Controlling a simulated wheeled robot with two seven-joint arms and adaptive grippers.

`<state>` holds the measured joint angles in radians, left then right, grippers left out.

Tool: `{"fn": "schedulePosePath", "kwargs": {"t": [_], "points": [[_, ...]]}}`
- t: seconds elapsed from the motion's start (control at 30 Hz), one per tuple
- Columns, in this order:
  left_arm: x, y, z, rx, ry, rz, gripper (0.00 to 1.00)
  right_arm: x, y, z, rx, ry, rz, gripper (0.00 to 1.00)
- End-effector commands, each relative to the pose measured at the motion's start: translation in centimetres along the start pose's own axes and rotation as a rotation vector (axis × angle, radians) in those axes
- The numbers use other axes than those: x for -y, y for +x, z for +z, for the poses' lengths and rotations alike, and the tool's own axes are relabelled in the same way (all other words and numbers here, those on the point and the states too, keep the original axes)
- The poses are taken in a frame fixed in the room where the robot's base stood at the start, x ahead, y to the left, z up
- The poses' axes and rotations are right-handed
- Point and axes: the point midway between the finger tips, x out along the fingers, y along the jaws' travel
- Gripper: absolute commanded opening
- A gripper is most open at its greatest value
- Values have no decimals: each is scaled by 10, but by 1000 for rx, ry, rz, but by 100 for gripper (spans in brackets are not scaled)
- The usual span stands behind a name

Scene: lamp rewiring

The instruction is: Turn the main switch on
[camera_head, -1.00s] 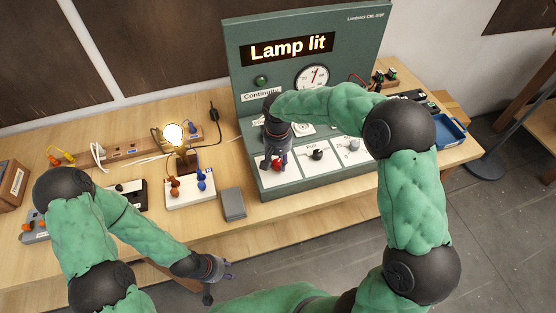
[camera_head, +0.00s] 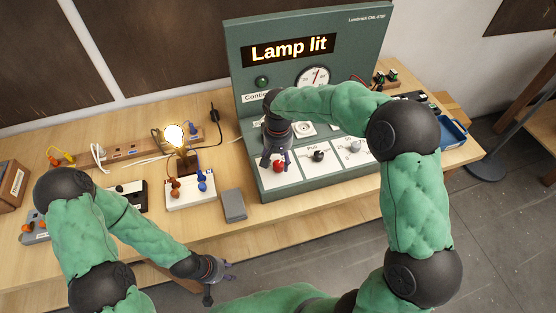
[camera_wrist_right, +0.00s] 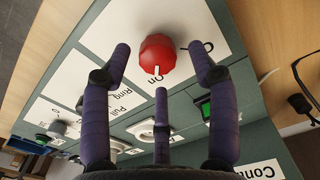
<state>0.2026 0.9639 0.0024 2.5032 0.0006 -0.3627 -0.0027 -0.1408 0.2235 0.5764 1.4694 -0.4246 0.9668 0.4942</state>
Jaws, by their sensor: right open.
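The main switch is a red knob (camera_head: 278,167) at the front left of the green console (camera_head: 330,184). In the right wrist view the knob (camera_wrist_right: 157,55) has a white pointer mark facing the bottom of the picture, with an "On" label at its lower left and a partly hidden label at its right. My right gripper (camera_head: 274,163) is over the knob. Its purple fingers (camera_wrist_right: 160,70) are open, spread around the knob and not visibly touching it. My left gripper (camera_head: 229,271) is open and empty in front of the table edge. The console display (camera_head: 290,49) reads "Lamp lit".
A glowing bulb (camera_head: 174,135) stands behind a white terminal block (camera_head: 190,193) with orange and blue plugs. A grey box (camera_head: 233,205) lies left of the console. Black (camera_head: 318,156) and grey (camera_head: 354,146) knobs stand right of the red one. A blue tray (camera_head: 453,132) is at the right.

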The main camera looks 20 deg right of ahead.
Motion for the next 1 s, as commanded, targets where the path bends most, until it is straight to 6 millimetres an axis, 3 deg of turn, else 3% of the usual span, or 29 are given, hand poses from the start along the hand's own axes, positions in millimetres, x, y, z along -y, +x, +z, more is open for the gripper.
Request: {"fn": "schedulePosePath", "kwargs": {"t": [0.3, 0.5, 0.7, 1.0], "points": [[0, 0, 0, 0, 0, 0, 40, 1, -63, -2, -7, 1, -2, 60], [0, 0, 0, 0, 0, 0, 40, 1, -93, -1, -6, -1, -1, 60], [0, 0, 0, 0, 0, 0, 40, 0, -106, -1, -4, 0, -1, 60], [0, 0, 0, 0, 0, 0, 40, 0, -107, -1, -3, 0, -1, 60]]}}
